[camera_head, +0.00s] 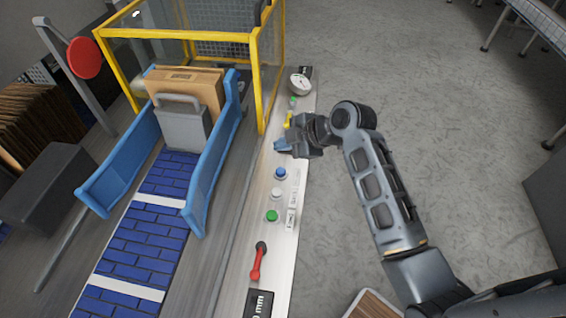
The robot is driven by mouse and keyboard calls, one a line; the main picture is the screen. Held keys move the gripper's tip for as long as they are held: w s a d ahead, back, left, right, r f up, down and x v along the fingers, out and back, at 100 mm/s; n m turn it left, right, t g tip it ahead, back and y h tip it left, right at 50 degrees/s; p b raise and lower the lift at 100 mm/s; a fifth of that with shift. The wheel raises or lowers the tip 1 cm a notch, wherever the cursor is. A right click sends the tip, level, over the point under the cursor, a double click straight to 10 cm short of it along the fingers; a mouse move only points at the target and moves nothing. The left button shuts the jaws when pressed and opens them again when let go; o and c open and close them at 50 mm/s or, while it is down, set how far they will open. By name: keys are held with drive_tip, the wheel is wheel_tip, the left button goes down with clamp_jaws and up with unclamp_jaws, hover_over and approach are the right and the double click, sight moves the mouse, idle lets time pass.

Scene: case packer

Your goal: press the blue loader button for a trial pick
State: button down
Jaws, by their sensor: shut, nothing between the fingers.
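A blue button (280,173) sits on the light control panel (250,234) beside the conveyor, with a clear view of its top. My gripper (285,146) is over the panel, just beyond the blue button, with its bluish tips pointing left. The fingers are shut with nothing held. A small gap shows between the gripper and the blue button in the picture. I cannot tell how high the tips are above the panel. The gripper hides part of the panel beneath it.
The panel also has a white button (276,193), a green button (271,215), a red lever (258,262) and a gauge (299,84). A yellow guard frame (261,80), blue rails (213,165) and a cardboard box (190,83) stand left.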

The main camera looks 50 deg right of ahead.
sight(284, 172)
drive_tip(key=shift+w+d+r, duration=0.2)
drive_tip(key=shift+w+d, duration=0.05)
drive_tip(key=shift+d, duration=0.05)
wheel_tip(284, 172, down, 9)
drive_tip(key=b, duration=0.6)
drive_tip(key=shift+r+b, duration=0.1)
drive_tip(key=shift+b, duration=0.3)
idle(1.8)
drive_tip(key=shift+f+b, duration=0.35)
drive_tip(key=shift+f, duration=0.1)
